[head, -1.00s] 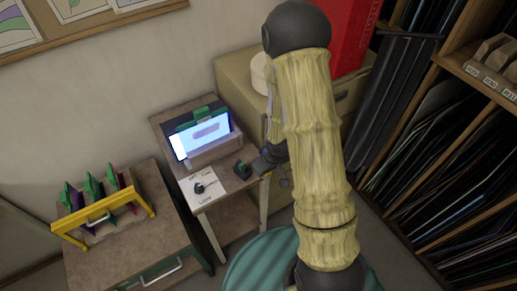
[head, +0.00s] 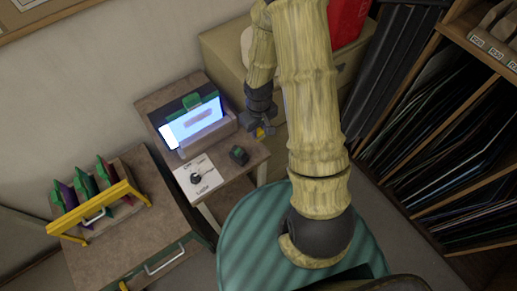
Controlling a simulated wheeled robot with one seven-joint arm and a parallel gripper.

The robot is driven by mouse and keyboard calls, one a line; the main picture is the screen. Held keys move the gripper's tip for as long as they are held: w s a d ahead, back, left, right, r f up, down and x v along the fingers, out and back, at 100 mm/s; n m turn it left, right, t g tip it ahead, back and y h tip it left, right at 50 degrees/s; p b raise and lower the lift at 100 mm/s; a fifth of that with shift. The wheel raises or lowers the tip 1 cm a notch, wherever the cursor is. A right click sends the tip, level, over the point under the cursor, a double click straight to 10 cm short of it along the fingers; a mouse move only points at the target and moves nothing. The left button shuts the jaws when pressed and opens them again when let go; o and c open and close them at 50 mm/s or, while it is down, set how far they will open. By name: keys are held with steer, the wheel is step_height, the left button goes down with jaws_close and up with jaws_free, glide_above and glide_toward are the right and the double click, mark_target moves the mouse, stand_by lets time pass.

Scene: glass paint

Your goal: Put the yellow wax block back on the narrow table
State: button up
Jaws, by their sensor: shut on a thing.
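The yellow wax block (head: 260,133) shows as a small yellow patch at the tips of my gripper (head: 262,128). My gripper is shut on it, and the fingers hide most of it. It is at the right edge of the narrow table (head: 232,172), by the back right corner; I cannot tell whether the block touches the table top.
The lit screen (head: 193,124) stands at the table's back. The dark green object (head: 239,155) and the white card with a knob (head: 198,177) lie in front. A yellow-framed rack (head: 100,207) is on the left cabinet. A beige cabinet (head: 225,45) stands behind.

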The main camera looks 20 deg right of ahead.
mark_target(258, 139)
steer(key=shift+f+p, duration=0.45)
steer(key=shift+f, duration=2.35)
steer(key=shift+f, duration=0.15)
steer(key=shift+f+p, duration=0.55)
steer(key=shift+f, duration=1.4)
steer(key=o, duration=1)
steer(key=shift+r, duration=0.1)
steer(key=shift+r+b, duration=1.25)
steer(key=shift+r, duration=4.65)
